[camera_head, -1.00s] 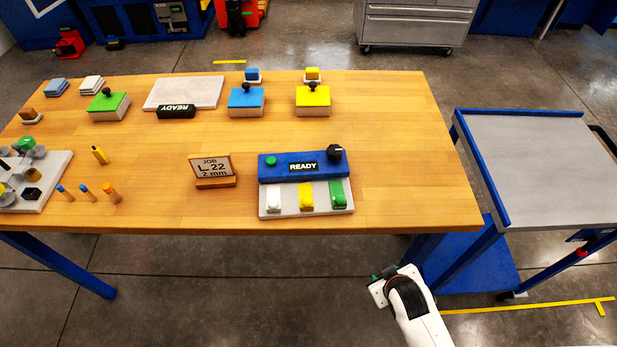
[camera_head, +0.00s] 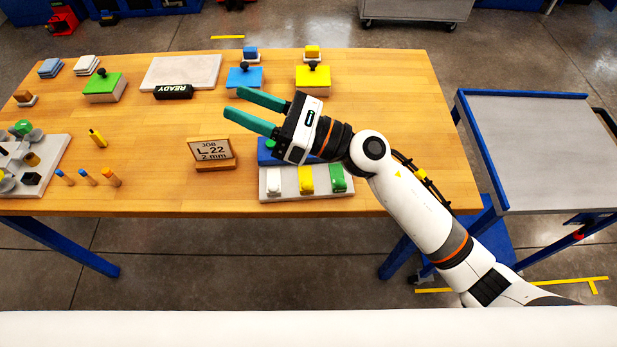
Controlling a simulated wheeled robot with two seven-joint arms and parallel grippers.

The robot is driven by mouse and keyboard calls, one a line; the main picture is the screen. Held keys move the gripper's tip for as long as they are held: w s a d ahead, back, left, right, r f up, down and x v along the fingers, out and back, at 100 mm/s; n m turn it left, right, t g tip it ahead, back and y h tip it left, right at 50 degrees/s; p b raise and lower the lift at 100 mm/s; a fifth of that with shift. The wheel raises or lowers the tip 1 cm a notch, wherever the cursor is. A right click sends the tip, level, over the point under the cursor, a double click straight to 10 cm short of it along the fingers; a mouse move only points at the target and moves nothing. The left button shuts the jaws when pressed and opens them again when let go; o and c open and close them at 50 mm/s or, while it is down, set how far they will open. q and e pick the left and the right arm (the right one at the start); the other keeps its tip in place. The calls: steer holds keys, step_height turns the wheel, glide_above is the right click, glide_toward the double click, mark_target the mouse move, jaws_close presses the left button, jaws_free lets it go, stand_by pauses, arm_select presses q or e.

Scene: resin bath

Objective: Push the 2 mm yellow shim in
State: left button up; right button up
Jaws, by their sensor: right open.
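The blue device (camera_head: 266,153) stands at the front middle of the table, its panel mostly hidden behind my right gripper. On its grey base a white piece (camera_head: 273,182), a yellow piece (camera_head: 307,180) and a green piece (camera_head: 337,179) sit in a row. The yellow one is in the middle; no thickness can be read on it. A job sign (camera_head: 212,151) reading "L 22, 2 mm" stands left of the device. My right gripper (camera_head: 235,103) is open and empty, its teal fingers pointing left above the table, behind the row of pieces in the picture. My left gripper is not in view.
Behind are a green block (camera_head: 104,88), a blue block (camera_head: 245,78) and a yellow block (camera_head: 313,80), each with a black knob, and a pale plate (camera_head: 190,72). A grey fixture (camera_head: 45,165) and several small pegs stand left. The table's right side (camera_head: 420,100) is clear.

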step_height(320, 180, down, 2)
steer(key=s+a+n+g+h, duration=0.25)
steer(key=n+g, duration=0.25)
steer(key=n, duration=0.3)
steer(key=n+h, duration=1.3)
steer(key=h, duration=0.3)
glide_toward(308, 183)
steer(key=p+x, duration=0.3)
steer(key=x, duration=0.4)
steer(key=shift+a+f, duration=0.15)
steer(key=shift+f, duration=0.15)
steer(key=shift+a+f+p, duration=0.1)
steer(key=shift+f+p, duration=0.2)
steer(key=shift+f, duration=0.35)
